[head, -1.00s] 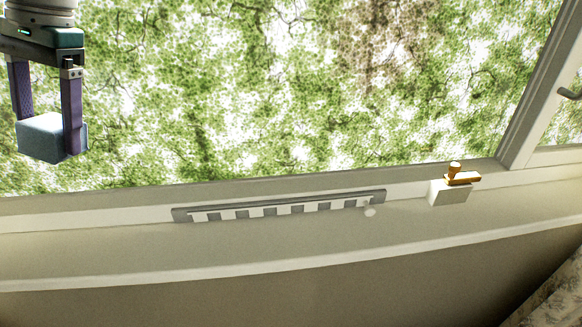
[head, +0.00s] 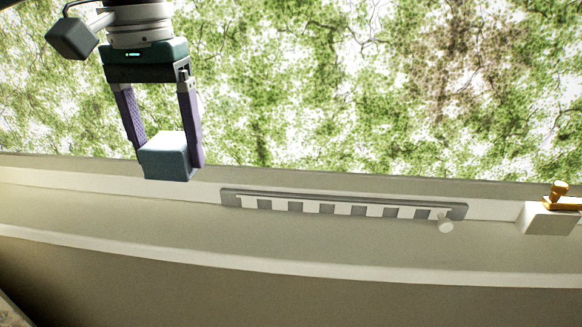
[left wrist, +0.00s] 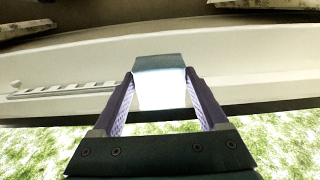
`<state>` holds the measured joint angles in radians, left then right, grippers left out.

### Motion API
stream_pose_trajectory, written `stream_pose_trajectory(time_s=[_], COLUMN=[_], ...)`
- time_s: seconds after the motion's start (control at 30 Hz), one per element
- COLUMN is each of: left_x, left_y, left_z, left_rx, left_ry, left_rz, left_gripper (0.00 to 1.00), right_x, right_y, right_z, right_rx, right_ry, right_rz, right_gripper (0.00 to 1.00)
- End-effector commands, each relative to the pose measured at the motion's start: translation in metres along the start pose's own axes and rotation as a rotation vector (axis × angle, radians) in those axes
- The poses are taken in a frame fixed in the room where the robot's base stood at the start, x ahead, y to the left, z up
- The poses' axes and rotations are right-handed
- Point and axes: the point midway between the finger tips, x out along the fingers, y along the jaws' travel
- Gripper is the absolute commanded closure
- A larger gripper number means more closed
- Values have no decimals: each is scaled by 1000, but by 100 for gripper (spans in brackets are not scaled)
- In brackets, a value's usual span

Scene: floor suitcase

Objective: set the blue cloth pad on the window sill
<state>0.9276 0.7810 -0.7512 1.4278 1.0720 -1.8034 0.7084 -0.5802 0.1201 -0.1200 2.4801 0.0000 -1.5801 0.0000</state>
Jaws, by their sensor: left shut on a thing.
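The blue cloth pad (head: 166,158) is a small pale blue block, held between the two purple fingers of my left gripper (head: 167,150) in the head view. The gripper points down and is shut on the pad. In the left wrist view the pad (left wrist: 160,85) sits between the fingertips, with the sill behind it. The window sill (head: 330,245) is a long pale ledge running across the lower head view. The pad appears above the sill's left part, in front of the window's lower frame; I cannot tell the exact gap. My right gripper is not in view.
A grey slotted vent strip (head: 345,205) lies along the back of the sill, with a small white knob (head: 445,226) at its right end. A white block with a brass latch (head: 549,215) stands at the far right. The sill's left and front stretches are bare.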

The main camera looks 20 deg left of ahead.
Motion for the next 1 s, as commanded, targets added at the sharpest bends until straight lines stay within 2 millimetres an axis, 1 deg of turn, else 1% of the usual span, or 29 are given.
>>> stream_pose_trajectory(time_s=[0.03,0.1,0.2,0.3,0.43,0.6,0.7,1.0], left_x=[19,38,59,72,82,110,119,120], left_y=[0,0,0,0,0,0,0,0], left_z=[1,1,1,0,0,1,0,0], left_rx=[-1,0,0,0,1,1,1,2], left_ry=[-5,-5,-3,-1,-1,-2,0,1], left_rz=[-2,-1,-2,0,0,-1,-1,0], left_gripper=[68,68,68,68,68,68,68,68], right_x=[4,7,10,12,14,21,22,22], right_y=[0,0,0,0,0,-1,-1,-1], right_z=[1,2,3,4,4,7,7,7], right_rx=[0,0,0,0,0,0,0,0], right_ry=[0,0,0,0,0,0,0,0], right_rz=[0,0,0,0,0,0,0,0], right_gripper=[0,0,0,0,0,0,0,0])
